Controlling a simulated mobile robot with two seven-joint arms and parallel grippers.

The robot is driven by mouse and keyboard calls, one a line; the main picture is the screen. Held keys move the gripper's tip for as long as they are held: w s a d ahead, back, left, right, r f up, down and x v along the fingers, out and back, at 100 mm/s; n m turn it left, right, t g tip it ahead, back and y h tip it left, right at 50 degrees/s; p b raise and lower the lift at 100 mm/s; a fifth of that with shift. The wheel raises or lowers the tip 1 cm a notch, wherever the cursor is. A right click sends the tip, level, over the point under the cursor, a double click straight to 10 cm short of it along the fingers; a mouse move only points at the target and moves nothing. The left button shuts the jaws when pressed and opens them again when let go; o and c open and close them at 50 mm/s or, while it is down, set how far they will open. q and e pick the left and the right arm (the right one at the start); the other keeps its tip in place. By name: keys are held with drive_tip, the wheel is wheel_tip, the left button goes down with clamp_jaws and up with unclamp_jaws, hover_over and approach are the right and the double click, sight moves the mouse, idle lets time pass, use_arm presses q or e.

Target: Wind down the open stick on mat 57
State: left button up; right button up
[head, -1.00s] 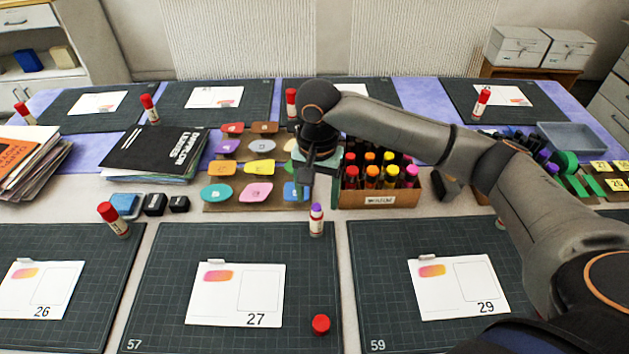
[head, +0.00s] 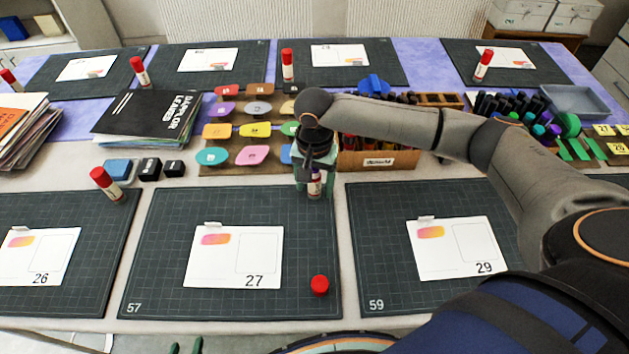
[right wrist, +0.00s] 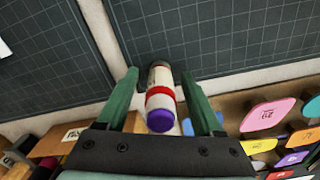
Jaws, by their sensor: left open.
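The open stick (head: 316,186), white with a red band and a purple tip, stands upright at the top right corner of mat 57 (head: 160,265). It also shows in the right wrist view (right wrist: 161,97), purple end towards the camera. My right gripper (right wrist: 160,74) is open around the stick, with a gap on either side between it and the green fingers. In the head view the right gripper (head: 315,190) partly hides the stick. The red cap (head: 320,285) lies on the mat's lower right. My left gripper (head: 186,347) is open at the bottom edge, only its fingertips showing.
A card marked 27 (head: 235,265) lies on mat 57. A box of coloured markers (head: 375,161) and a board of coloured ovals (head: 230,168) stand behind. Mat 59 (head: 380,265) lies to the right. Capped red sticks (head: 105,185) stand at other mats.

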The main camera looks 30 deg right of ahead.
clamp_jaws()
idle(0.8)
